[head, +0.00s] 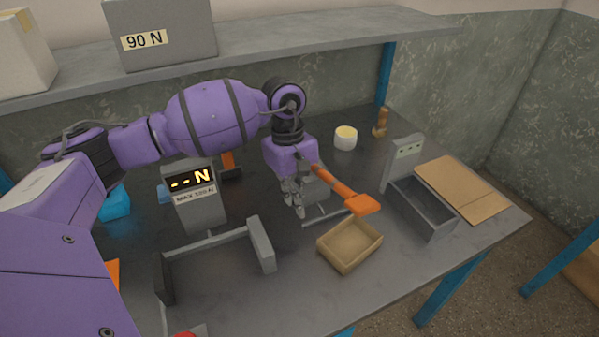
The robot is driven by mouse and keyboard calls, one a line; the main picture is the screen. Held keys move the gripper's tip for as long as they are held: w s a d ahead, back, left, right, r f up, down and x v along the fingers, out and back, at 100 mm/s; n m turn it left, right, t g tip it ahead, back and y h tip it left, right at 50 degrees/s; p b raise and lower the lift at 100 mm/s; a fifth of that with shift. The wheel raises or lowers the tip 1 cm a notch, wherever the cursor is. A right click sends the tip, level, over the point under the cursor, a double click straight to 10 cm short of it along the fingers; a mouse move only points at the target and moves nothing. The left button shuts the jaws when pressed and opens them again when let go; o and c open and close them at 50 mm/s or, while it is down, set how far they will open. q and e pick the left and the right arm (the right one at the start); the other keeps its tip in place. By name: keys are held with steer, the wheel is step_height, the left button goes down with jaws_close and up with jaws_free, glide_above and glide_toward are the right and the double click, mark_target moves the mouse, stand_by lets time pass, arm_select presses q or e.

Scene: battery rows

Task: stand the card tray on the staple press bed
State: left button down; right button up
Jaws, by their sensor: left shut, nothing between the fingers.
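The card tray (367,251), a shallow tan open box, sits empty and upright on the grey workbench, right of centre. Just behind and left of it is what looks like the staple press, grey with a long orange lever (340,188) that slopes down to the right. The lever's end hangs above the tray's far side. A low grey bar (325,217) shows under the lever; my gripper hides much of the press and its bed. My left gripper (299,211) points down, shut and empty, beside the press and left of the tray. My right gripper is out of view.
A grey bin (433,219) and flat cardboard (462,188) lie right of the tray. A grey frame (212,242) and a display unit (199,205) stand left. A white tub (346,138) stands behind. A shelf (250,53) overhangs the back. The bench's front right is clear.

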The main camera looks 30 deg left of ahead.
mark_target(327, 248)
arm_select(q)
steer(key=shift+d, duration=0.35)
steer(key=d, duration=0.1)
steer(key=s+d+p, duration=0.1)
steer(key=s+d, duration=0.1)
steer(key=shift+d+r+p, duration=0.1)
steer(key=shift+d+p, duration=0.2)
steer(key=shift+d, duration=0.1)
steer(key=s+d, duration=0.1)
steer(key=s+d+p, duration=0.1)
steer(key=d, duration=0.1)
steer(key=s+d, duration=0.1)
steer(key=d, duration=0.1)
steer(key=shift+d+p, duration=0.25)
steer(key=shift+p, duration=0.05)
steer(key=shift+s+d+f, duration=0.15)
steer(key=shift+f, duration=0.9)
steer(key=shift+s, duration=0.15)
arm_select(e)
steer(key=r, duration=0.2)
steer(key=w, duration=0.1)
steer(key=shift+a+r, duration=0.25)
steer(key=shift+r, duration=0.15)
